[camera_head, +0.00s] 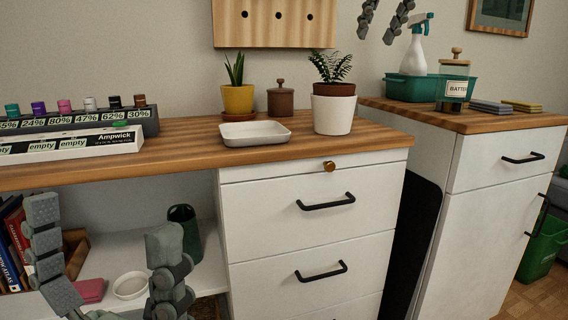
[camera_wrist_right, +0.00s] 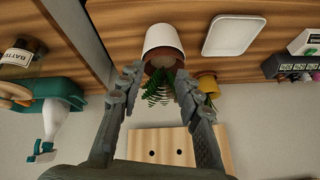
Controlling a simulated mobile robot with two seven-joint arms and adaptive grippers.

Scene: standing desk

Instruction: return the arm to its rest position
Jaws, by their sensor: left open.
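My left gripper (camera_head: 103,224) is at the lower left of the head view, in front of the shelf space under the desk. Its two fingers are wide apart with nothing between them. My right gripper (camera_head: 375,38) shows only its fingers at the top edge of the head view, up near the wall. In the right wrist view its fingers (camera_wrist_right: 158,77) are apart and empty. The plant in the white pot (camera_wrist_right: 164,42) appears beyond and between them, upside down, and it stands on the desk in the head view (camera_head: 333,112). The rest of both arms is hidden.
The wooden desk (camera_head: 190,153) holds a white tray (camera_head: 255,133), a yellow pot (camera_head: 238,99), a brown jar (camera_head: 280,101) and a marker rack (camera_head: 80,123). A green bin with a spray bottle (camera_head: 416,50) and a battery jar (camera_head: 454,83) stand on the right cabinet. A dark green cup (camera_head: 184,230) is on the shelf.

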